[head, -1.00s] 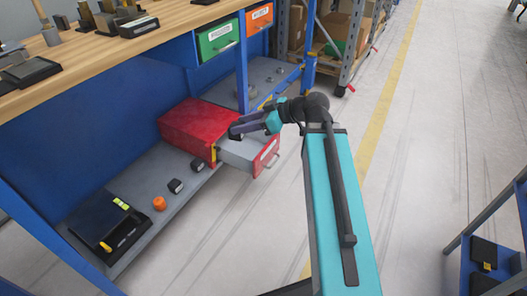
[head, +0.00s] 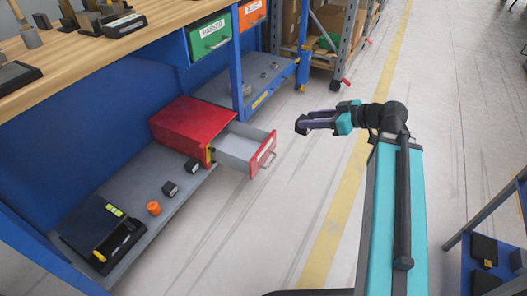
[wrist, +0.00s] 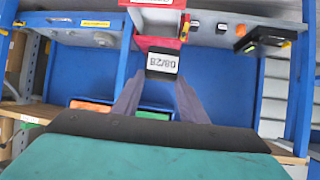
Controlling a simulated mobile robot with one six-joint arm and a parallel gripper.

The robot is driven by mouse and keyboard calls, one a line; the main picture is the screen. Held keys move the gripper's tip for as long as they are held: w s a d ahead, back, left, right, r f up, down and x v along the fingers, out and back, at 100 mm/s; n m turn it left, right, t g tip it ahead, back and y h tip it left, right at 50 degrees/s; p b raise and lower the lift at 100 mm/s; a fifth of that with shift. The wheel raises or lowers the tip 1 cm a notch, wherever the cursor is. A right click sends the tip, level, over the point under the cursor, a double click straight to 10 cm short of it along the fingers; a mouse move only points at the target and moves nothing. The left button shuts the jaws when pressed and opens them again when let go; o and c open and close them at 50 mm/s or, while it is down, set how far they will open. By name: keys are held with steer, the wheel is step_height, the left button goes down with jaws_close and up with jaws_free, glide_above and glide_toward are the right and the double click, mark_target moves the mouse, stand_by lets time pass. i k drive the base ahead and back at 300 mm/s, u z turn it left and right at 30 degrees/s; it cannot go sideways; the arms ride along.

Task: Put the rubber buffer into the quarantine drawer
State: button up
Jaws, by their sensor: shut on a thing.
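My gripper (head: 303,124) is shut on a small black block with a white label reading 08/28, the rubber buffer (wrist: 162,62). The block shows between the two fingertips (wrist: 160,85) in the wrist view, and as a dark end on the fingers in the head view. The red drawer cabinet (head: 190,124) stands on the lower shelf, its drawer (head: 262,156) pulled open. The drawer has grey inner walls, a labelled red front and a handle. The visible part of its inside looks empty. My gripper is to the right of the drawer, apart from it.
On the lower shelf (head: 135,200) are two black blocks (head: 170,188), an orange part (head: 153,208) and a dark tray (head: 90,225). A green drawer (head: 210,36) and an orange drawer (head: 252,13) hang under the bench top. The floor right of the red drawer is clear.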

mark_target(243, 153)
steer(key=u, duration=0.8)
steer(key=k, duration=0.1)
steer(key=z, duration=1.75)
steer(key=i, duration=3.15)
